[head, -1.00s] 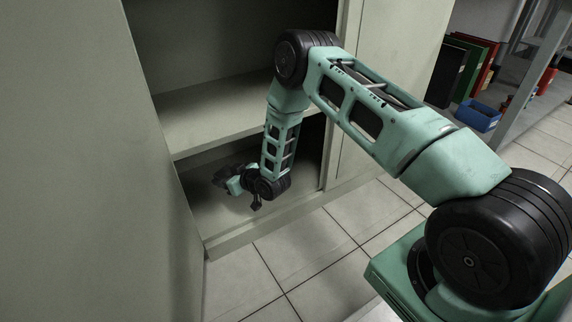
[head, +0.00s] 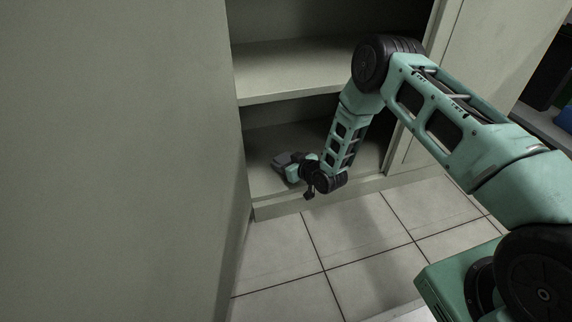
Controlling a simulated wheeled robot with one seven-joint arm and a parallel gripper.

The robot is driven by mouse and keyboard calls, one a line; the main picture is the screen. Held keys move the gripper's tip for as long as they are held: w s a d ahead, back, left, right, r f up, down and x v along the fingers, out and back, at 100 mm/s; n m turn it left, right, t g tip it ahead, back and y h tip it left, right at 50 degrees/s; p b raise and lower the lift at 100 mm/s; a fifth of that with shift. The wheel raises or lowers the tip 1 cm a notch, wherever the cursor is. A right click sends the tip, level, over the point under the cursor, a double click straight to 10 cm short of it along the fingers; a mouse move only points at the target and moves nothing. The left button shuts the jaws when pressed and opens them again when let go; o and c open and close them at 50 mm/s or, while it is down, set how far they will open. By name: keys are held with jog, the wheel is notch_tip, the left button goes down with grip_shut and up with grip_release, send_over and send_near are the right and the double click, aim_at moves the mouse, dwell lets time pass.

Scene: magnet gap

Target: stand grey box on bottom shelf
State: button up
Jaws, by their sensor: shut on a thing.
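The grey box (head: 281,161) shows as a small dark grey shape inside the lower compartment of the cabinet, at the end of my gripper (head: 289,163). My gripper is shut on it, and the wrist and fingers hide much of it. The bottom shelf (head: 262,182) is the cabinet's floor, just above the floor tiles. The box is low over this shelf, towards its left side. I cannot tell whether it touches the shelf or whether it is upright.
A middle shelf (head: 290,82) lies above the lower compartment. A cabinet door or side panel (head: 150,150) fills the left. Another panel (head: 480,70) bounds the opening on the right. The tiled floor (head: 330,240) in front is clear. A blue bin (head: 564,118) shows at the far right.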

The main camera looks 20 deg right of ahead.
jog(key=shift+f, duration=0.1)
jog(key=o, duration=0.9)
jog(key=shift+o, duration=0.2)
